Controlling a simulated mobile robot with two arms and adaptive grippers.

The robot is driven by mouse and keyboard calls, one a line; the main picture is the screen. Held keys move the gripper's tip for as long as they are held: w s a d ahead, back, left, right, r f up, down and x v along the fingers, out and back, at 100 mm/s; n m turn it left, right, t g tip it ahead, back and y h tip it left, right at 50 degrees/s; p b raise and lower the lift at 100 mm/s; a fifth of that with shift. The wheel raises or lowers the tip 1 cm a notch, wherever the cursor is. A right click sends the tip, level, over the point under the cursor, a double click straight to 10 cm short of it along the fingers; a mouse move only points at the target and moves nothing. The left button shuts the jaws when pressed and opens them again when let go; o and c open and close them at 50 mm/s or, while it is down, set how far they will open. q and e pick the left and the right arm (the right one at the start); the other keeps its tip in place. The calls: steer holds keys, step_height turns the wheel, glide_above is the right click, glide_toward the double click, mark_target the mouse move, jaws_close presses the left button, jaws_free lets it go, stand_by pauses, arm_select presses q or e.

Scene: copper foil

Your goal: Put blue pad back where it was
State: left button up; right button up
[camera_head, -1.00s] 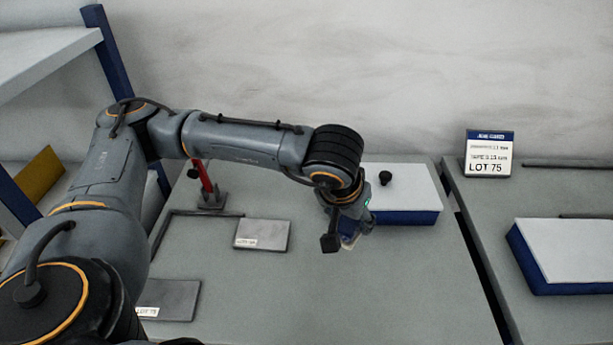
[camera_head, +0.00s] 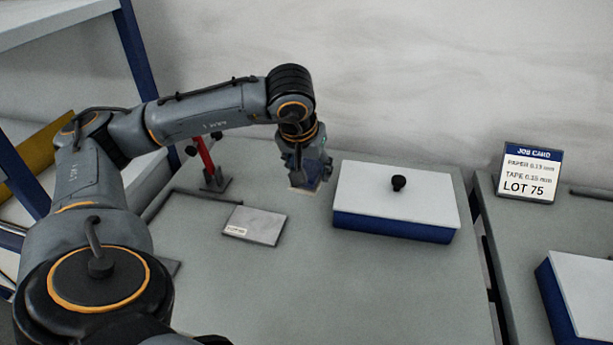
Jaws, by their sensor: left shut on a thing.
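My left gripper (camera_head: 306,172) points down at the back middle of the grey table, between the red stand and the lidded box. It is shut on a small dark blue block, which I take to be the blue pad (camera_head: 307,184). A thin tan edge shows at its underside. The fingers hide most of the pad. I cannot tell whether its underside touches the table. My right gripper is not in view.
A blue box with a white lid and black knob (camera_head: 360,188) stands right of the gripper. A red stand (camera_head: 207,165) is close on the left. A labelled grey plate (camera_head: 256,225) lies in front. A job card (camera_head: 530,172) stands on the right table. The front middle is clear.

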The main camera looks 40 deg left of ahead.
arm_select(q)
steer(key=s+a+n+b, duration=0.1)
steer(key=s+a+b, duration=0.1)
steer(key=a, duration=0.4)
steer(key=w+a+f+p, duration=0.1)
steer(key=w+a+f, duration=0.1)
steer(key=w+f, duration=0.1)
steer(key=w+a+f+p, duration=0.1)
steer(key=w+f, duration=0.2)
steer(key=w, duration=0.2)
steer(key=w+a+f+p, duration=0.1)
steer(key=w+a+f, duration=0.1)
steer(key=w, duration=0.3)
steer(key=shift+a+f, duration=0.3)
steer(key=shift+f, duration=0.1)
step_height(320, 180, down, 3)
steer(key=shift+w+r+p, duration=0.1)
steer(key=shift+w+p, duration=0.05)
steer(key=shift+p, duration=0.6)
steer(key=shift+a+f, duration=0.1)
steer(key=shift+f, duration=0.25)
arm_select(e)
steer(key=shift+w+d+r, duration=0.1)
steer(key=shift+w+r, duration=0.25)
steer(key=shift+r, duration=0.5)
